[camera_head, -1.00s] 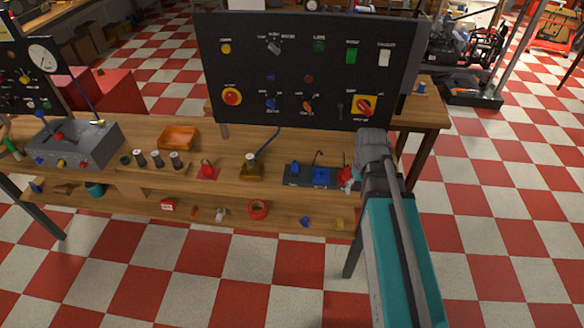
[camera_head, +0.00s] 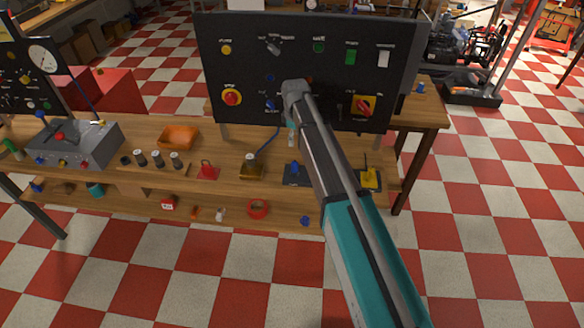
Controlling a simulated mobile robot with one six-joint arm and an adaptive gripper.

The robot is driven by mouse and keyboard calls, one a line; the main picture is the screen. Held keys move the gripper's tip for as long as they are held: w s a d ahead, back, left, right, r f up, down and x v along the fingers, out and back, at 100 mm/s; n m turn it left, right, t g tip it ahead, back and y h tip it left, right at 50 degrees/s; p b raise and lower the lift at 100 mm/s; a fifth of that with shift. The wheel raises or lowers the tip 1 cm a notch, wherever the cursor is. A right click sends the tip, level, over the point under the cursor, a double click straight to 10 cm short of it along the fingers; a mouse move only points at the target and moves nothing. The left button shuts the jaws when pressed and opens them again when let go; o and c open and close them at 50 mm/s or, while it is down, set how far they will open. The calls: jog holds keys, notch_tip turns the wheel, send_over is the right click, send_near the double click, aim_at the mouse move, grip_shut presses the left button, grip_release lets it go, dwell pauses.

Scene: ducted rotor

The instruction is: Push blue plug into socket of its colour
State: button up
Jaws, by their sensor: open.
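A small blue piece (camera_head: 294,168), which looks like the blue plug, stands on the left end of a dark block (camera_head: 292,181) on the workbench. My gripper (camera_head: 291,139) hangs in front of the black panel, above and slightly behind the blue piece, apart from it. It is open and looks empty, though its fingers are small and partly hidden by my wrist. My forearm hides the block's right part, where a flat blue piece, possibly the blue socket, showed earlier. A yellow block with an upright piece (camera_head: 370,178) stands to the right of my arm.
The black control panel (camera_head: 232,60) stands upright close behind my gripper. A brass-coloured block with a blue cable (camera_head: 251,170) and a red padlock-like item (camera_head: 207,171) stand to the left. An orange tray (camera_head: 178,138) lies further left. The lower shelf holds a red ring (camera_head: 258,209).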

jog(key=shift+f, duration=0.15)
jog(key=b, duration=0.9)
send_over(295, 164)
notch_tip(295, 164, down, 8)
jog(key=shift+f, duration=0.2)
dwell(0.5)
jog(key=shift+w+f+b, duration=0.1)
jog(key=shift+f+b, duration=2.3)
jog(key=shift+f, duration=0.2)
grip_shut()
